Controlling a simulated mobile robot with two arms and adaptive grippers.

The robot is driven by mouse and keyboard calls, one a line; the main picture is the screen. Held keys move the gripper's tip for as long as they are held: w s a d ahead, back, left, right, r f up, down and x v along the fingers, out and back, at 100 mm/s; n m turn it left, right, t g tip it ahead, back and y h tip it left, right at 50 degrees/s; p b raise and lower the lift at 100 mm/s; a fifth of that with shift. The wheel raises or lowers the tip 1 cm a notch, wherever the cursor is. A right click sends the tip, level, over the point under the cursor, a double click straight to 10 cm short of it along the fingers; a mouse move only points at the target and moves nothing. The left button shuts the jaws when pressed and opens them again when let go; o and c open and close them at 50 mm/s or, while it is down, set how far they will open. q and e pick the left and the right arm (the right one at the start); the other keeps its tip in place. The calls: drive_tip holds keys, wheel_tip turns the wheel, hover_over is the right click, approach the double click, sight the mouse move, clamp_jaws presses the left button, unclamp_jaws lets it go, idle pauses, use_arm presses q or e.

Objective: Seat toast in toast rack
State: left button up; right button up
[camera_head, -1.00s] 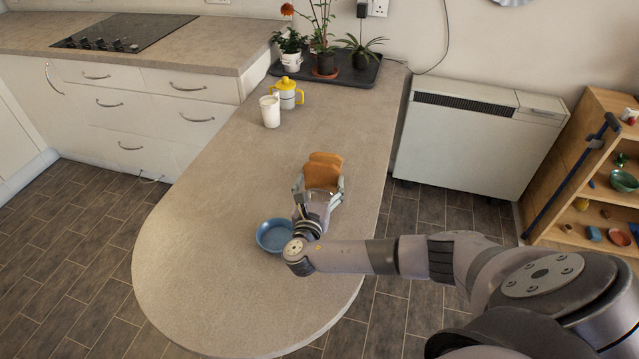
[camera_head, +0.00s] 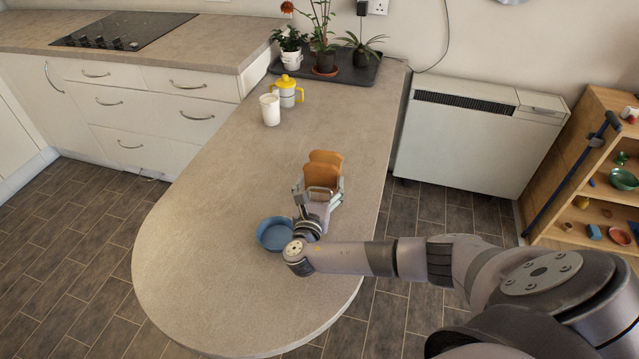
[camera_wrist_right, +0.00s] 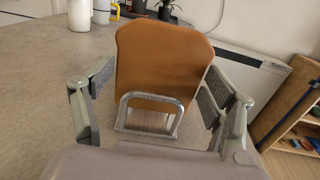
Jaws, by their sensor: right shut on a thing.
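Two brown slices of toast stand upright, one behind the other, on the counter's right side in the head view: a rear slice (camera_head: 326,157) and a front slice (camera_head: 321,174). The front slice (camera_wrist_right: 162,60) fills the middle of the wrist view. My right gripper (camera_head: 320,184) is shut on the front slice, with one finger at each side edge. The toast rack's metal wire loop (camera_wrist_right: 152,97) stands in front of this slice, between it and my palm. The rack's base is hidden, so I cannot tell how deep the slice sits. My left gripper is not in view.
A blue bowl (camera_head: 273,234) is just left of my right wrist. A white cup (camera_head: 270,110) and a yellow-lidded cup (camera_head: 287,92) stand farther back, before a plant tray (camera_head: 350,82). The counter (camera_head: 215,215) is clear to the left; its right edge is close.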

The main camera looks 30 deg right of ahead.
drive_tip(key=shift+f+b, duration=0.65)
drive_tip(key=shift+f, duration=0.45)
drive_tip(key=o, duration=1.1)
drive_tip(key=shift+c, duration=0.2)
drive_tip(key=v, duration=1.2)
drive_tip(key=shift+s, duration=0.1)
drive_tip(key=shift+d, duration=0.1)
